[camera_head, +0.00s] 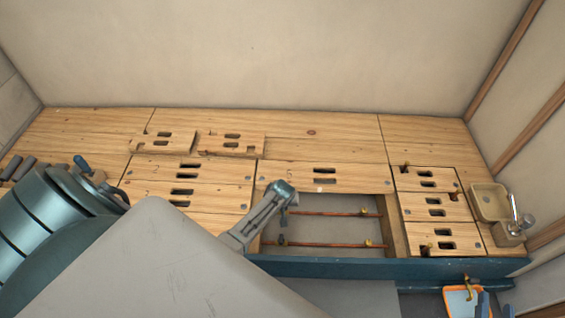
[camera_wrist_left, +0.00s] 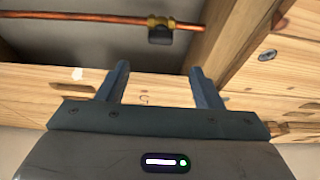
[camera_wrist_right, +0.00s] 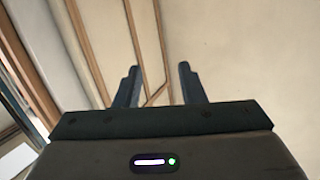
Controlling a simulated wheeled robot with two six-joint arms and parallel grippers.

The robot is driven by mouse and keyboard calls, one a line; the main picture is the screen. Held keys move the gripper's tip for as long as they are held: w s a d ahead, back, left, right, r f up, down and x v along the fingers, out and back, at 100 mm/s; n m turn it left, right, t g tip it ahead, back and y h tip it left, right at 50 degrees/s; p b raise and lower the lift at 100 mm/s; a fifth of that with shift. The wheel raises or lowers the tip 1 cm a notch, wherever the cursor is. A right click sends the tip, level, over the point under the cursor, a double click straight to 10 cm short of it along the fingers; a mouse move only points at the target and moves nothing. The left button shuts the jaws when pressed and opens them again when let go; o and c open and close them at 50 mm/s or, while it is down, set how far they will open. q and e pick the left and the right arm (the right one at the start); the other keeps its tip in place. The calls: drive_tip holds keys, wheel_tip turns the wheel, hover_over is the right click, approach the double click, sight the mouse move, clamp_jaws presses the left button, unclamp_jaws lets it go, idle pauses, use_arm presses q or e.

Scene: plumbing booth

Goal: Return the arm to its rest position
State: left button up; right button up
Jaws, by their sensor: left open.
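My left gripper (camera_wrist_left: 160,68) is open and empty. In its wrist view it faces a slotted wooden board (camera_wrist_left: 50,92) and the edge of a floor opening with a copper pipe (camera_wrist_left: 90,17).
The floor opening (camera_head: 340,230) holds two copper pipes with brass fittings. Numbered slotted boards (camera_head: 420,207) surround it; two loose boards (camera_head: 230,145) lie behind. A beige basin (camera_head: 489,202) stands at right. The back wall is clear.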

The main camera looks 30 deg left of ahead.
drive_tip(key=shift+s+f+g, duration=0.35)
drive_tip(key=shift+f+g, duration=0.15)
drive_tip(key=shift+f, duration=0.25)
